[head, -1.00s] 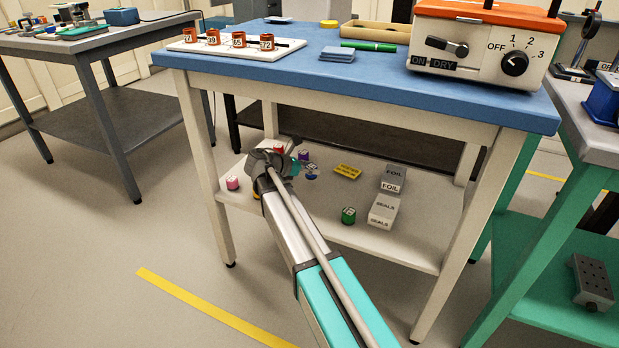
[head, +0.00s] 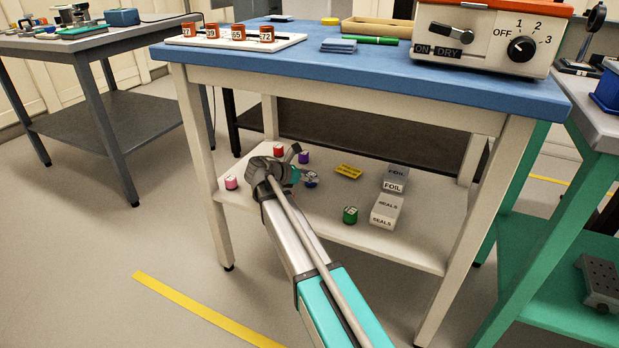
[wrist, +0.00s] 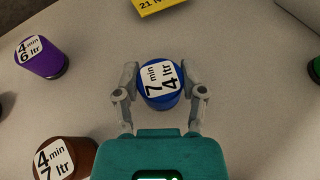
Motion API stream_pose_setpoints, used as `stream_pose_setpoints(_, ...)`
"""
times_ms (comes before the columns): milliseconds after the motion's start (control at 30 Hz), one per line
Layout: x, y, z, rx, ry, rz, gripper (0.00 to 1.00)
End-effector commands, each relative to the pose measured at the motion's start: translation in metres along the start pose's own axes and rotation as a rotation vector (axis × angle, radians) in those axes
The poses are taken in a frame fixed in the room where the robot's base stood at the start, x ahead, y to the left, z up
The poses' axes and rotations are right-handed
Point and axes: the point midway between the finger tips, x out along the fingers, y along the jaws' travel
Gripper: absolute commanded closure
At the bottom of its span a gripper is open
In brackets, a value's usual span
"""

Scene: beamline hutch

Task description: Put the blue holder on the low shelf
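The blue holder (wrist: 160,84) has a white label reading 7 min, 4 ltr. In the wrist view it sits between the two fingers of my gripper (wrist: 160,80), which press close against its left and right sides. In the head view the blue holder (head: 311,181) is at the low shelf (head: 400,247), beside my gripper (head: 304,178). It appears upright and at or just above the shelf surface; its underside is hidden.
Around it on the shelf are a purple holder (wrist: 40,57), a brown holder (wrist: 65,160), a red one (head: 278,150), a pink one (head: 231,183), a green one (head: 350,215), a yellow tag (head: 348,171), and FOIL (head: 396,180) and SEALS (head: 386,210) boxes. The blue tabletop (head: 360,75) is above.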

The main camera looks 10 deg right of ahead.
Motion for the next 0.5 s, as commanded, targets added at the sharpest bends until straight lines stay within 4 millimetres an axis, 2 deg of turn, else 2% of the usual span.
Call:
stream_pose_setpoints(33, 0.0001, 0.0000, 0.0001, 0.000, 0.000, 0.000, 0.38)
stream_pose_setpoints(167, 0.0003, -0.0001, 0.0002, 0.000, 0.000, 0.000, 0.13)
stream_pose_setpoints(500, 0.0006, -0.0002, 0.0003, 0.000, 0.000, -0.001, 0.12)
